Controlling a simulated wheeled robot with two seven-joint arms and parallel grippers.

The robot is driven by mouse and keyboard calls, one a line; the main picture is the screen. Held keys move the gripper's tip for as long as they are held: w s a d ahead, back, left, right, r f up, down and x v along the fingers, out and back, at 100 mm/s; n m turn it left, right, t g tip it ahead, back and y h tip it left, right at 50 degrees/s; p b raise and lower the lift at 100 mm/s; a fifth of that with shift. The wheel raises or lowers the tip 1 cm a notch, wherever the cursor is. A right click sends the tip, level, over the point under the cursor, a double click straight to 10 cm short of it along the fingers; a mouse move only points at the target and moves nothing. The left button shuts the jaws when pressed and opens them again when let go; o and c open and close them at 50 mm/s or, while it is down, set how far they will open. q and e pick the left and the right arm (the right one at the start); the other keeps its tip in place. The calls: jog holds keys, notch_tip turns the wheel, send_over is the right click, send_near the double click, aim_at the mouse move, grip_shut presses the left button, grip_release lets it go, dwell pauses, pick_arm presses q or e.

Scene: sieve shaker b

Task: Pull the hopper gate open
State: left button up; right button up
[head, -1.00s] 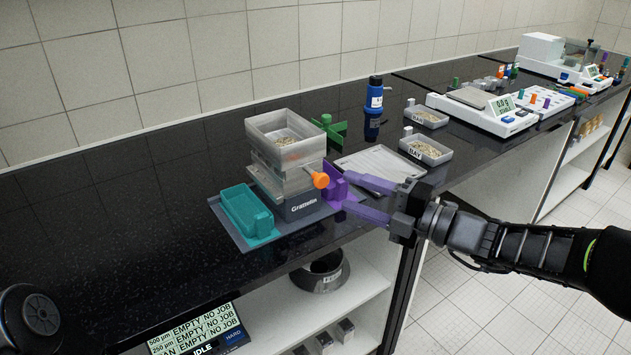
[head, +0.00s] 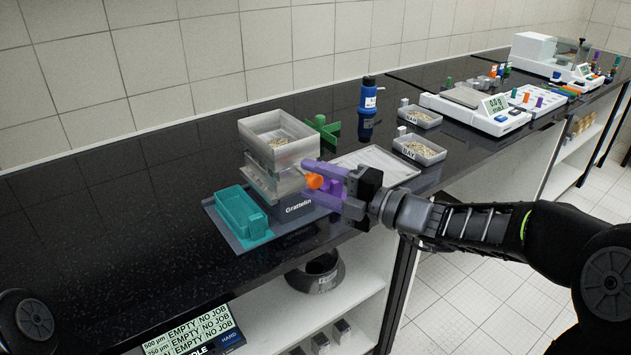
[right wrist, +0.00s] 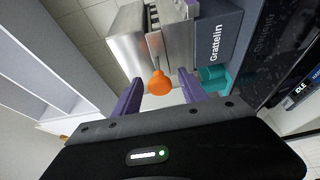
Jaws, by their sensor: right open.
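The hopper (head: 280,140) is a grey, open-topped box with grain in it. It stands on the dark Grattelin base (head: 297,208) on the counter. The orange gate knob (head: 314,181) sticks out of the hopper's right side on a thin rod. My right gripper (head: 312,182) is open, its purple fingers at the knob. In the right wrist view the orange knob (right wrist: 159,82) lies between the two finger tips (right wrist: 160,90), with a gap on each side. My left gripper is not in view.
A teal tray (head: 242,214) stands left of the base on a grey mat. A green cross-shaped part (head: 322,131) and a blue bottle (head: 368,95) stand behind. A flat white tray (head: 385,160) and two grain dishes (head: 419,151) lie to the right.

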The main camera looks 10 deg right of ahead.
jog(key=shift+c, duration=0.3)
grip_shut()
dwell(0.3)
dwell(0.8)
